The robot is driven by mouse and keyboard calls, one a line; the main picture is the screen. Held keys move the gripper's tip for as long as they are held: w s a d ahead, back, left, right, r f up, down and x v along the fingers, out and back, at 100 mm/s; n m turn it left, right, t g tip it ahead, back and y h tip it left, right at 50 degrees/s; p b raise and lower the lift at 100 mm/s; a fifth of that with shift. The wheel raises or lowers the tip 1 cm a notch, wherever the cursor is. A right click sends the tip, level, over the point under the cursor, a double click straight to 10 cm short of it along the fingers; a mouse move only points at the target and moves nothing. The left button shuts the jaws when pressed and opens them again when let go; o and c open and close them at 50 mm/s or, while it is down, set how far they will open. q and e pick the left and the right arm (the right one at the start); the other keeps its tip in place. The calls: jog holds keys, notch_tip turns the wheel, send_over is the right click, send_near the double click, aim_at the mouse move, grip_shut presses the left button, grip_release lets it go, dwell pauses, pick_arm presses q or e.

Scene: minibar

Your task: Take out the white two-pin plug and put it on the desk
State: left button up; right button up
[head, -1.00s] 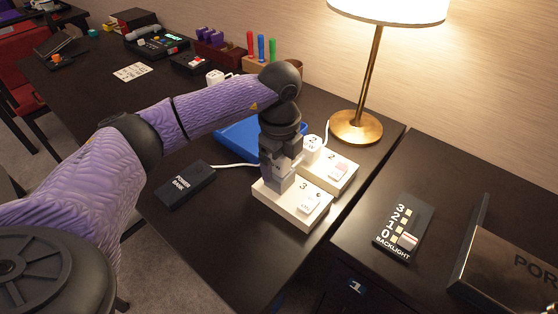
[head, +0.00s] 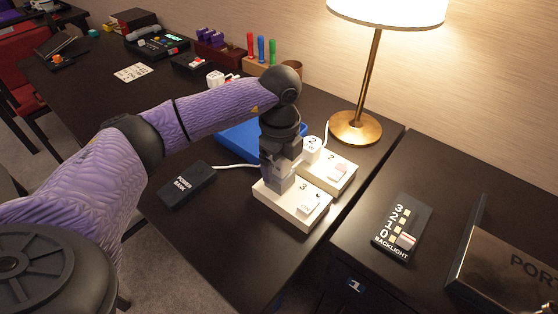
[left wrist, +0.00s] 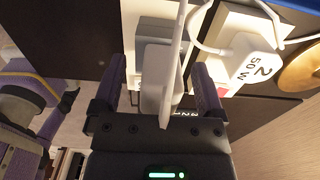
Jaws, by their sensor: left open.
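My left gripper (head: 279,178) points down over the near white socket block marked 3 (head: 313,220). It is open, with one finger on each side of a white plug. In the left wrist view the plug (left wrist: 160,85) stands between the two fingers (left wrist: 158,80), with a pale cable running up past it. The plug's pins are hidden, and I cannot tell whether the fingers touch it. A second white plug marked 2, 50 W (left wrist: 248,62) sits in the other socket block (head: 340,183), just behind. My right gripper is not in view.
A black power bank (head: 187,184) with a white cable lies left of the blocks on the dark desk (head: 220,240). A blue tray (head: 235,143) is behind my gripper. A brass lamp (head: 355,126) stands at the back. The desk's front part is clear.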

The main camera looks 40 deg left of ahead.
pick_arm(q)
grip_shut()
dwell(0.5)
jog(key=shift+r+p, duration=1.9)
jog(key=shift+r, duration=0.05)
jog(key=shift+r+p, duration=1.1)
